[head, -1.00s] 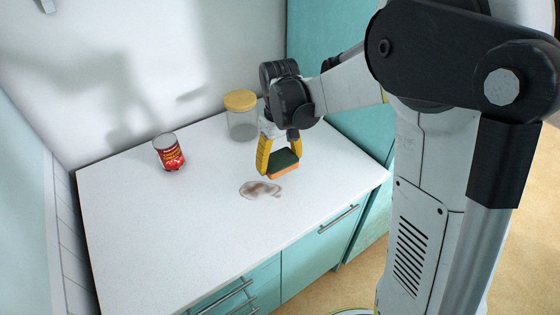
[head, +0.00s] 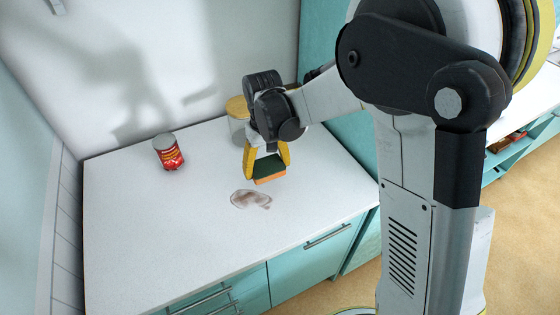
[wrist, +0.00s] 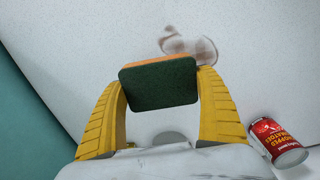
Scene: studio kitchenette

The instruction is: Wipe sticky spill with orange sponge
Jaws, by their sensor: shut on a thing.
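My gripper (head: 267,165), with yellow fingers, is shut on the orange sponge (head: 271,180). The sponge has a dark green top layer and an orange underside. In the wrist view the sponge (wrist: 159,83) sits between both fingers, green face toward the camera. The sticky spill (head: 250,199) is a brownish smear on the white counter, just in front of and left of the sponge. It also shows in the wrist view (wrist: 202,50), beyond the sponge and partly hidden by it. The sponge appears to be a little above the counter, beside the spill.
A red tin can (head: 168,152) stands at the back left of the counter (head: 150,240). A glass jar with a yellow lid (head: 237,107) stands behind my gripper, partly hidden by it. Teal drawers are below the front edge. The counter's front left is clear.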

